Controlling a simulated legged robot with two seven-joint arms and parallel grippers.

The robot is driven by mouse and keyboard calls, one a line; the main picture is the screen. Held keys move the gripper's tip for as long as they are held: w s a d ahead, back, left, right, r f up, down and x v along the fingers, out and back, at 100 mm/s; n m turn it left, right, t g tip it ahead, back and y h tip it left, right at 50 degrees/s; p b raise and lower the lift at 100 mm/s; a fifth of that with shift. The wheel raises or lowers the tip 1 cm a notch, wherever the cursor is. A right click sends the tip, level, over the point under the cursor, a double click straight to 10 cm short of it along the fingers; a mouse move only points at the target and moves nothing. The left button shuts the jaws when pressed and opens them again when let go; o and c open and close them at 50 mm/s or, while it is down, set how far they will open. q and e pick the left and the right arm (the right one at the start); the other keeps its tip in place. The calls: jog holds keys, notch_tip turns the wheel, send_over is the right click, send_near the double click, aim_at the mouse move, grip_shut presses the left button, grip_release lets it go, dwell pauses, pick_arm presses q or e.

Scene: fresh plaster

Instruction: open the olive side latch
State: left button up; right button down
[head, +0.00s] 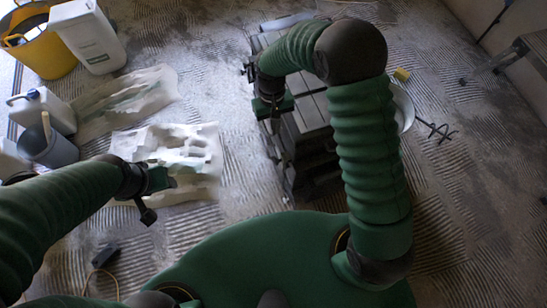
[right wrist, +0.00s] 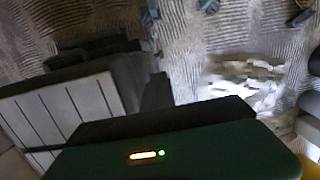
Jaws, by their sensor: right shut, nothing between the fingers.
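A dark grey case (head: 310,118) with a ribbed lid stands on the floor, in the middle of the head view. It also shows at the left of the right wrist view (right wrist: 70,108). I cannot make out an olive side latch in either view; the case's near left side is partly hidden by my arm and gripper. My right gripper (head: 273,108) is shut and empty, pointing down close beside the case's left side; I cannot tell whether it touches. My left gripper (head: 150,190) hangs over the plaster-smeared sheet, away from the case; its finger opening is unclear.
Plaster-smeared sheets (head: 190,150) lie left of the case. Yellow bucket (head: 45,48), white containers (head: 88,36) and a grey bucket (head: 50,148) stand at the left. A mixing paddle (head: 435,130) and pale bucket (head: 403,108) are right of the case. Floor between sheets and case is clear.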

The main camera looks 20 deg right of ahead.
aim_at(275, 160)
pick_arm(q)
jog(key=shift+f, duration=0.6)
pick_arm(e)
jog(key=f, duration=0.2)
jog(key=w+a+f, duration=0.1)
jog(key=shift+f+g, duration=0.15)
jog(key=shift+g, duration=0.15)
pick_arm(q)
jog(key=shift+s, duration=0.1)
pick_arm(e)
jog(key=shift+s, duration=0.1)
jog(key=s+f+b, duration=0.1)
jog(key=f, duration=0.3)
jog(key=f+b, duration=0.1)
jog(key=f, duration=0.4)
jog(key=s+f, duration=0.1)
jog(key=f, duration=0.3)
jog(key=shift+s+d+f+b, duration=0.1)
jog(key=shift+s+f+b, duration=0.25)
jog(key=shift+f+b, duration=0.05)
pick_arm(q)
jog(key=shift+s+x, duration=0.25)
jog(key=shift+x, duration=0.85)
jog(key=shift+f, duration=0.2)
pick_arm(e)
jog(key=shift+f, duration=0.1)
